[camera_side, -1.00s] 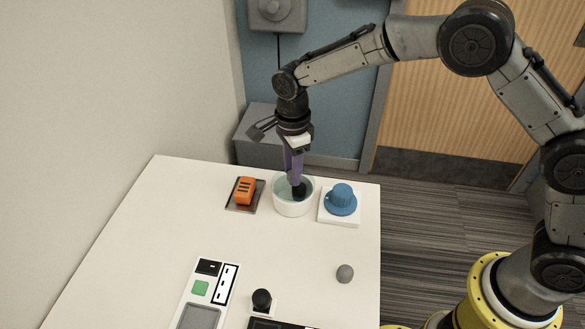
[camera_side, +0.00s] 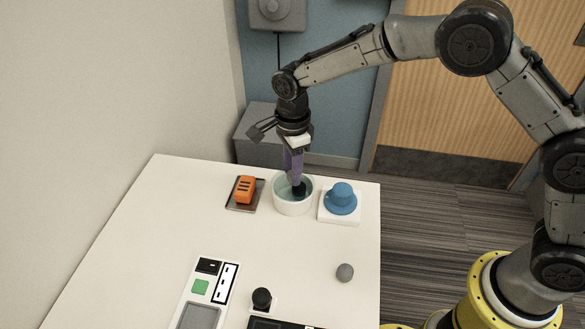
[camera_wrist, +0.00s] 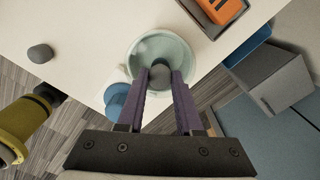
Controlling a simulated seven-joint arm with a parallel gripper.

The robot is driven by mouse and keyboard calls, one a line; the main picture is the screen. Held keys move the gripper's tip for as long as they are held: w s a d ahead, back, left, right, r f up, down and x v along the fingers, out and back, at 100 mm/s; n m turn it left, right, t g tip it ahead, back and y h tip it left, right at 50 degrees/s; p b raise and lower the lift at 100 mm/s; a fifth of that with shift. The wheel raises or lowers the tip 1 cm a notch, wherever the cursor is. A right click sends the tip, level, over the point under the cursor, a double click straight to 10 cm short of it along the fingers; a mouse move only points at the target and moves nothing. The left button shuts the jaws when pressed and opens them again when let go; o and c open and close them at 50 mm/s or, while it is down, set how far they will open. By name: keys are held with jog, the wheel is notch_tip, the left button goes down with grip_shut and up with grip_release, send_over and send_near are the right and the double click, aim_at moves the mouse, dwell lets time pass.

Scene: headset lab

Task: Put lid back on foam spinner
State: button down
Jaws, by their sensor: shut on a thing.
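The foam spinner looks like a white round tub (camera_side: 291,208) near the back of the table. A pale, glassy green round surface, apparently the lid (camera_side: 281,187), shows inside its rim; it also fills the circle in the wrist view (camera_wrist: 158,47). A dark knob (camera_side: 299,194) stands at its middle. My gripper (camera_side: 297,181) points straight down over the tub, its purple fingers shut on the knob; in the wrist view the fingers (camera_wrist: 161,73) flank the knob on both sides. I cannot tell whether the lid sits flush, as the fingers hide part of it.
An orange block (camera_side: 246,189) on a dark tray (camera_side: 233,208) stands close left of the tub. A blue hat-shaped piece (camera_side: 341,199) on a white square base (camera_side: 326,217) stands close right. A grey ball (camera_side: 344,273) and a control panel (camera_side: 201,295) lie nearer. The left tabletop is clear.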

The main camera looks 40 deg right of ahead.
grip_release()
dwell(0.4)
jog(key=shift+r, duration=3.5)
grip_shut()
